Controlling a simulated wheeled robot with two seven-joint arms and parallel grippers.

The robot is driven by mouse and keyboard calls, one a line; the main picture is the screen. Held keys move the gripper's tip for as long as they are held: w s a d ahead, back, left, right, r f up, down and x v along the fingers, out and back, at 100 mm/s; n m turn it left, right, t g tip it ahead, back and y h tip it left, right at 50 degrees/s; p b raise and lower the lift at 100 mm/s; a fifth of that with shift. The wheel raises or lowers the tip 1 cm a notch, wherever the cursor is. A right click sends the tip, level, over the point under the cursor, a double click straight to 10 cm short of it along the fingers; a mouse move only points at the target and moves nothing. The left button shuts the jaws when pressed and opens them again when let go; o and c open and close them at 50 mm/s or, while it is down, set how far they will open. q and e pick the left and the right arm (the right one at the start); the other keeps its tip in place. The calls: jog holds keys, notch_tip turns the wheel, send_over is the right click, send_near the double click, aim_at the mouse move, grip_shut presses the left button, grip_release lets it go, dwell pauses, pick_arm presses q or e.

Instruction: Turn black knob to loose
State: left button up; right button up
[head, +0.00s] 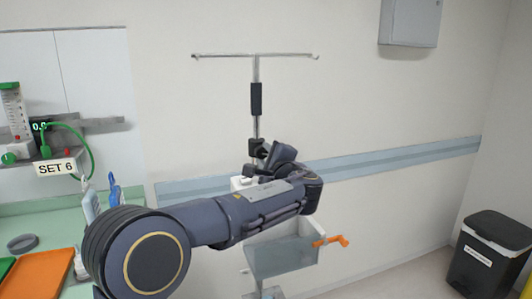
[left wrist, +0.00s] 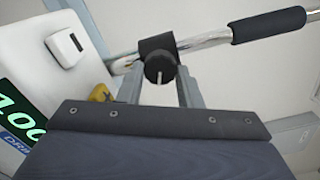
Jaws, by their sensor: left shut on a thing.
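The black knob (left wrist: 160,68) sits on a dark clamp collar on the chrome pole, with a pale line on its face pointing down in the left wrist view. My left gripper (left wrist: 160,80) is shut on the knob, one grey finger on each side of it. In the head view the pole (head: 255,125) stands upright with a crossbar of hooks at the top. There my left arm and hand cover the pole's middle, and the knob and fingertips cannot be made out clearly. My right gripper is not in view.
A white device with a green-lit display (left wrist: 22,115) is close to the hand. A grey basket (head: 283,258) and an orange handle (head: 330,241) are below the arm. A green counter with an orange tray (head: 40,272) is at left, a black bin (head: 490,250) at right.

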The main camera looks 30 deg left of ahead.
pick_arm(q)
jog(key=shift+m, duration=0.7)
jog(key=shift+f+m+p, duration=0.1)
jog(key=shift+m+p, duration=0.2)
jog(key=shift+p, duration=0.05)
jog(key=o, duration=1)
jog(key=shift+c, duration=0.2)
jog(key=b+v, duration=0.1)
jog(key=v, duration=0.7)
